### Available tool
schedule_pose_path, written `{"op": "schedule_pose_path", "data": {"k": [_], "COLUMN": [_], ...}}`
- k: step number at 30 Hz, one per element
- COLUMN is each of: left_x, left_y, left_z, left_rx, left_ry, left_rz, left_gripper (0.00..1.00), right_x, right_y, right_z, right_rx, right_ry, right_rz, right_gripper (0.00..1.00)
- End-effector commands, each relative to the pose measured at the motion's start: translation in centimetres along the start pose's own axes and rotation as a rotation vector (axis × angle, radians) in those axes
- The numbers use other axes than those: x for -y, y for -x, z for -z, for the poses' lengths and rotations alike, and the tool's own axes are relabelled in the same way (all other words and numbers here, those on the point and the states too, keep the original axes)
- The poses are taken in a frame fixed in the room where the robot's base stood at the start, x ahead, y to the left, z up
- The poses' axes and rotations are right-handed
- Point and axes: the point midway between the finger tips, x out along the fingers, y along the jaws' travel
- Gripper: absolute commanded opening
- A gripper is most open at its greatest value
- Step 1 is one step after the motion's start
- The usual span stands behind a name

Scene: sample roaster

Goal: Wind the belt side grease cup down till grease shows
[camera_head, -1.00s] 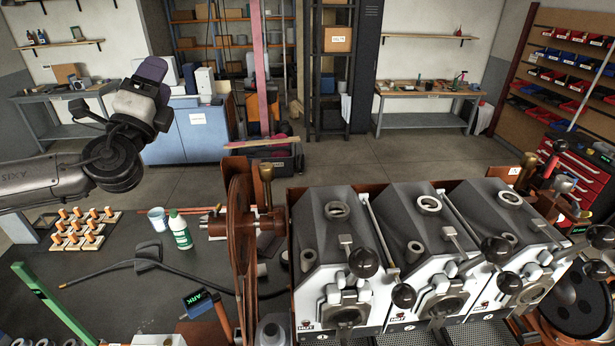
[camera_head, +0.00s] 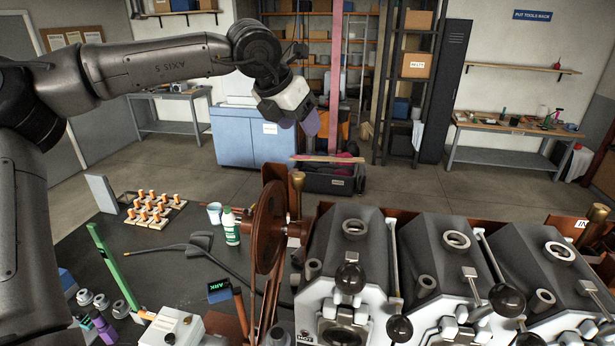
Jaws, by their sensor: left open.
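The belt side grease cup (camera_head: 297,183) is a small brass cup standing upright on the bearing behind the brown belt wheel (camera_head: 268,228), at the left end of the roaster. I cannot see any grease at it from here. A second brass cup (camera_head: 598,212) stands at the roaster's far right end. My left gripper (camera_head: 309,124), with purple fingertips, points down and is open and empty. In the picture it is above the belt side cup, apart from it. My right gripper is not in view.
The roaster's grey hoppers (camera_head: 357,225) and black-knobbed handles stand right of the wheel. On the dark bench are a green-labelled bottle (camera_head: 231,228), a blue-white cup (camera_head: 214,212), and a board with orange-topped pegs (camera_head: 152,210). A dark crate (camera_head: 334,178) stands on the floor behind.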

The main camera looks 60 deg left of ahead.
Motion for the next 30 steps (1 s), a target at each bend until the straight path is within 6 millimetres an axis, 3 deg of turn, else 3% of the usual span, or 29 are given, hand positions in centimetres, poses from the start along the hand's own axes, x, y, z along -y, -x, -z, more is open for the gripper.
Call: {"op": "schedule_pose_path", "data": {"k": [6,11,30], "left_x": [-1.6,-1.8,-2.8], "left_y": [0.3,-0.3,-10.5], "left_z": [2.7,3.1,5.0], "left_rx": [-0.163,-0.181,-0.181], "left_ry": [0.071,0.113,0.115], "left_rz": [-0.103,-0.117,-0.115], "left_gripper": [0.61,0.61,0.61], "right_x": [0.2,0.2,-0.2], "right_y": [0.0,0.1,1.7], "right_z": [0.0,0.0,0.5], "right_rx": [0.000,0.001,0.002], "right_ry": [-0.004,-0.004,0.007], "right_rz": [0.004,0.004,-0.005], "right_gripper": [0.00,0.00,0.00]}}
